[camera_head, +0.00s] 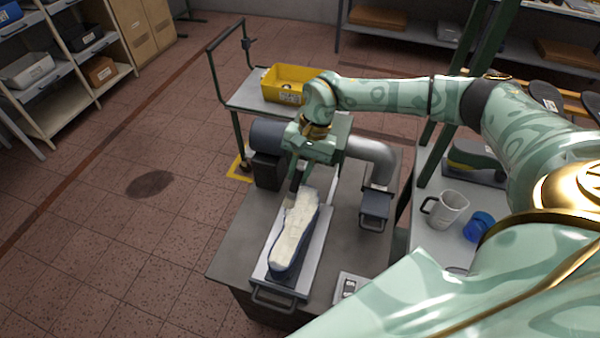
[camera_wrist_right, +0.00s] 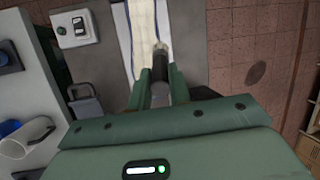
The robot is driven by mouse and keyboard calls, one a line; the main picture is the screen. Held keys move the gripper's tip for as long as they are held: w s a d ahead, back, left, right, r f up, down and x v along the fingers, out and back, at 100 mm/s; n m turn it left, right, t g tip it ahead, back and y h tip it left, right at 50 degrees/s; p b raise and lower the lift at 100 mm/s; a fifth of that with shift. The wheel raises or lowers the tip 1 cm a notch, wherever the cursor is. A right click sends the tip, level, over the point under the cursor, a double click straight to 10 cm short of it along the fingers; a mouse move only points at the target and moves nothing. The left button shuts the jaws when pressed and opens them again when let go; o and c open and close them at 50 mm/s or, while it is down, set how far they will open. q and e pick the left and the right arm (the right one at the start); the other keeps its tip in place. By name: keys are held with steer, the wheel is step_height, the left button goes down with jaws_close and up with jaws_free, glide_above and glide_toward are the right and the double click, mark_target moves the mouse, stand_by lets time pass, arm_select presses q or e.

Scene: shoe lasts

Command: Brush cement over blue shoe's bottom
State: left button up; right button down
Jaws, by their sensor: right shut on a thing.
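The blue shoe (camera_head: 292,238) lies bottom up on a pale tray on the grey bench. A creamy white layer covers most of its bottom, with blue showing along the side edge. In the right wrist view the pale bottom (camera_wrist_right: 143,22) shows at the top. My right gripper (camera_head: 299,172) is over the far end of the shoe. In the right wrist view its fingers (camera_wrist_right: 160,88) are shut on a dark brush handle (camera_wrist_right: 160,66), which points at the shoe's bottom. The brush tip is hard to make out. My left gripper is in neither view.
The grey bench (camera_head: 235,233) has free room left of the tray. A bent silver duct (camera_head: 378,160) stands right of the gripper. A white jug (camera_head: 446,208) and blue cup (camera_head: 478,227) stand on the right table. A yellow bin (camera_head: 285,82) is behind.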

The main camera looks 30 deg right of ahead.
steer(key=shift+r, duration=0.35)
steer(key=shift+r, duration=0.1)
step_height(320, 180, up, 3)
steer(key=shift+p, duration=1.2)
